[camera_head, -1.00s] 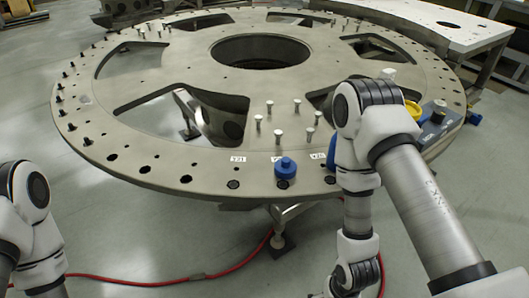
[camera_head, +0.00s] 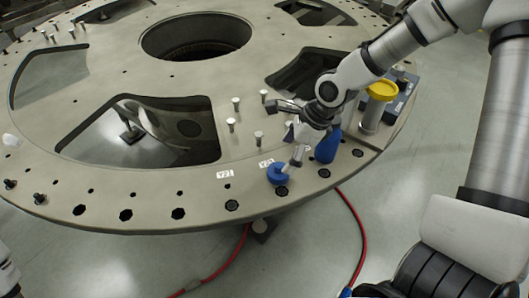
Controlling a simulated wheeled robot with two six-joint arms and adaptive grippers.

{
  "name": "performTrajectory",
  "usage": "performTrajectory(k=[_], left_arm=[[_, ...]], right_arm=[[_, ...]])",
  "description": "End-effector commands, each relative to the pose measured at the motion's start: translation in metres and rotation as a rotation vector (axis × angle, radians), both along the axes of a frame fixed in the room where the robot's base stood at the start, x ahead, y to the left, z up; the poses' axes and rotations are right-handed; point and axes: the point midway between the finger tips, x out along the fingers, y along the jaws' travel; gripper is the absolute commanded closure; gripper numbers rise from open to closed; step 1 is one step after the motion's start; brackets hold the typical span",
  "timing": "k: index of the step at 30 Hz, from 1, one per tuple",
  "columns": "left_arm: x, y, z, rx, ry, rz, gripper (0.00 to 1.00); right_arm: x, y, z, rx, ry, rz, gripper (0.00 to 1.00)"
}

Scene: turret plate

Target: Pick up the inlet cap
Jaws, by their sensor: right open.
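The inlet cap, which I take to be the small round blue cap (camera_head: 277,177), sits on the grey turret plate (camera_head: 120,100) near its front rim, by the V20 label. My right gripper (camera_head: 287,134) comes in from the upper right and hangs over the plate just above the cap. Its fingers are spread wide. One fingertip points down close to the cap's top; I cannot tell if it touches. Nothing shows between the fingers. Only a bit of my left arm shows at the lower left edge, and its gripper is out of view.
Several upright metal pins (camera_head: 231,125) stand behind the cap. A red hose (camera_head: 358,235) lies on the floor.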

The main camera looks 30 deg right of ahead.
Motion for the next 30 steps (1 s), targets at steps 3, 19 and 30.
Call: performTrajectory(k=[3, 19, 30], left_arm=[[-0.001, 0.000, 0.001, 0.000, 0.002, 0.000, 0.35], [-0.001, 0.000, -0.040, 0.000, 0.003, 0.000, 0.35], [-0.001, 0.000, -0.037, 0.000, 0.002, 0.000, 0.35]], right_arm=[[0.002, 0.003, -0.011, 0.002, 0.004, -0.006, 0.09], [0.018, 0.017, -0.075, 0.000, -0.002, -0.006, 0.09], [0.018, 0.018, -0.072, 0.000, -0.001, -0.006, 0.57]])
